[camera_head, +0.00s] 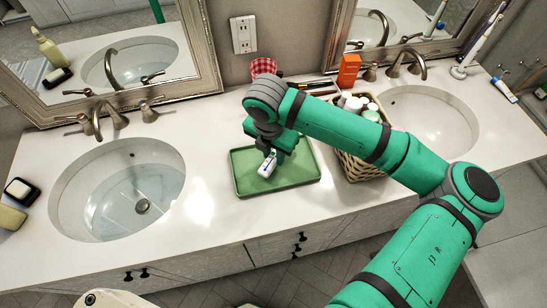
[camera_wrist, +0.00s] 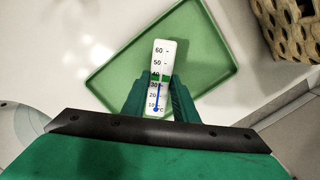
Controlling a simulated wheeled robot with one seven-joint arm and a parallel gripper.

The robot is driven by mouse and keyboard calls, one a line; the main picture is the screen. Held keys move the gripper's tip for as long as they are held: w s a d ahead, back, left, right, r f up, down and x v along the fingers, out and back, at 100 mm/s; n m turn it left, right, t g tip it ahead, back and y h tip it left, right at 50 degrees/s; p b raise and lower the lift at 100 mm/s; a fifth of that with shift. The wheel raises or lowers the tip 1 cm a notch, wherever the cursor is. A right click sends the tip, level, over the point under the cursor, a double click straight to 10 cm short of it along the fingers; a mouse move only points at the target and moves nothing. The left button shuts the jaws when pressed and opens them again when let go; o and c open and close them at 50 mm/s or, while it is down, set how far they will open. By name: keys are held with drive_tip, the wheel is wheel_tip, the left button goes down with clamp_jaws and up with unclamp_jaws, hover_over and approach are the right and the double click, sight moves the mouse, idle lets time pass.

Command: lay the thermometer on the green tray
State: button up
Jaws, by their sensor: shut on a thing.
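The thermometer (camera_wrist: 162,62) is a white strip with a printed number scale and a blue column. My gripper (camera_wrist: 158,84) is shut on it, with one green finger on each side. In the head view my gripper (camera_head: 270,158) points down over the green tray (camera_head: 303,178), and the thermometer (camera_head: 267,167) shows below the fingers. The green tray (camera_wrist: 215,75) lies under the thermometer in the wrist view. I cannot tell whether the thermometer touches the tray's floor.
A wicker basket (camera_head: 352,168) with several bottles stands right of the tray. Sinks lie to the left (camera_head: 75,195) and right (camera_head: 455,125). A red checked cup (camera_head: 263,66) and an orange box (camera_head: 348,70) are behind. The counter's front edge is just before the tray.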

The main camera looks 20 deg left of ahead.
sight(271, 162)
drive_tip(key=shift+f, duration=1.2)
drive_tip(key=shift+f, duration=0.1)
drive_tip(key=o, duration=1.1)
wheel_tip(271, 162, up, 12)
drive_tip(key=s, duration=0.1)
drive_tip(key=shift+s, duration=0.3)
